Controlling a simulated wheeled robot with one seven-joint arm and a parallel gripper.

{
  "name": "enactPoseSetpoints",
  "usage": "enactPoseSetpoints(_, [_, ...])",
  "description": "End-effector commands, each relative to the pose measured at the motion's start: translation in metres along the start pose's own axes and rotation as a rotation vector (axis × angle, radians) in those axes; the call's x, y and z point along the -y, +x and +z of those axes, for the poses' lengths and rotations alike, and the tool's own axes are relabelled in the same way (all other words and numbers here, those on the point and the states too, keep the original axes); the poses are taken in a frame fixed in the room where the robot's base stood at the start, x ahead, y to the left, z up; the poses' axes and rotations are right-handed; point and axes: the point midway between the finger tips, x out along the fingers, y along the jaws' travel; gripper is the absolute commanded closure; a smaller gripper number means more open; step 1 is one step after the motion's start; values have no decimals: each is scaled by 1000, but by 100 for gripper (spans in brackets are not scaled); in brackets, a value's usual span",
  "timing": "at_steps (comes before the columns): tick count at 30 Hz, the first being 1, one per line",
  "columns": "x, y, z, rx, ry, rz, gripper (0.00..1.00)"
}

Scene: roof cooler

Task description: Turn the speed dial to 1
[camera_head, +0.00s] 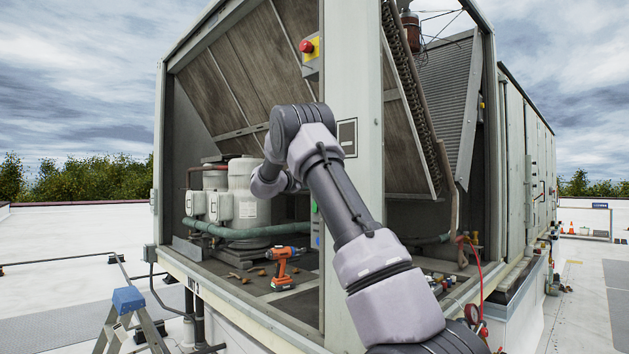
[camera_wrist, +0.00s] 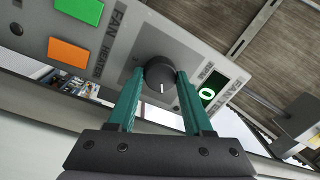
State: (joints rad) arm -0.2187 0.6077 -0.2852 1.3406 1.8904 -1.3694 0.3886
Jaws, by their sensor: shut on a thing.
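The black round speed dial (camera_wrist: 158,70) sits on a grey control panel (camera_wrist: 207,55) in the wrist view. A short white mark on it points toward the bottom of the picture. My gripper (camera_wrist: 160,76) has its two teal fingers on either side of the dial, shut on it. In the head view my arm hides the dial and gripper.
A green button (camera_wrist: 79,9) and an orange button (camera_wrist: 69,54) are on the panel left of the dial.

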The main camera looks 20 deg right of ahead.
Motion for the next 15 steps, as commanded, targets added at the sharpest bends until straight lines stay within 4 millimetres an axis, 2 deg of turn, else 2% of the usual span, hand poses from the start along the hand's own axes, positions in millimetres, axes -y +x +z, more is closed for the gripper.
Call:
enactPoseSetpoints(10, [0,0,1,1,1,1,100])
enactPoseSetpoints(11, [0,0,1,1,1,1,42])
enactPoseSetpoints(12, [0,0,0,1,1,1,37])
enactPoseSetpoints(15, [0,0,0,0,1,1,37])
